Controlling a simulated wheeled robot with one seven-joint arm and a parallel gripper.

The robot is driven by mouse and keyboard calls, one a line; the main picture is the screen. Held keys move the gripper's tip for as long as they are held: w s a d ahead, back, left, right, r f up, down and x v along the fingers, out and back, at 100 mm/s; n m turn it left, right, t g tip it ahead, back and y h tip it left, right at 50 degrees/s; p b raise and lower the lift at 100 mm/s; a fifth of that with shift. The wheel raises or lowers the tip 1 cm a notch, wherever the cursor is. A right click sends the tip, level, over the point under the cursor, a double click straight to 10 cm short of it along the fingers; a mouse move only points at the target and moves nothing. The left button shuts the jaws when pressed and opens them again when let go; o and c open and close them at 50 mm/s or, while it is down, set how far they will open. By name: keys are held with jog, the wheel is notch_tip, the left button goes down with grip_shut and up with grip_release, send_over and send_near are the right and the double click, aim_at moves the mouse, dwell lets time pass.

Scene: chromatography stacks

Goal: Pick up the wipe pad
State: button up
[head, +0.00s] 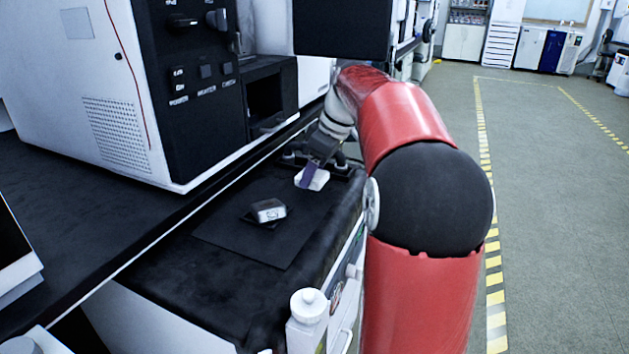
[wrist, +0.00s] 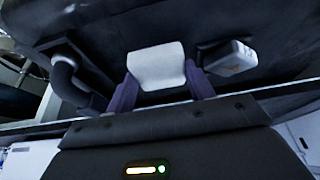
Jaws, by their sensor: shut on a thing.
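The wipe pad (wrist: 157,66) is a white, soft-looking block between the two purple fingers of my gripper (wrist: 158,92) in the wrist view. My gripper is shut on it, with a finger against each side. In the head view the white pad (head: 318,180) shows at the fingertips of my gripper (head: 309,175), at the far end of the black bench top. Whether the pad touches the surface or is slightly above it I cannot tell. My red arm hides part of the area to the right.
A small white-and-grey box (head: 268,210) sits on a dark mat (head: 222,232) nearer to me; it also shows in the wrist view (wrist: 230,58). A large white-and-black instrument (head: 150,100) stands at left.

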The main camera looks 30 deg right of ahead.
notch_tip(320, 180, up, 16)
jog(key=p, duration=0.4)
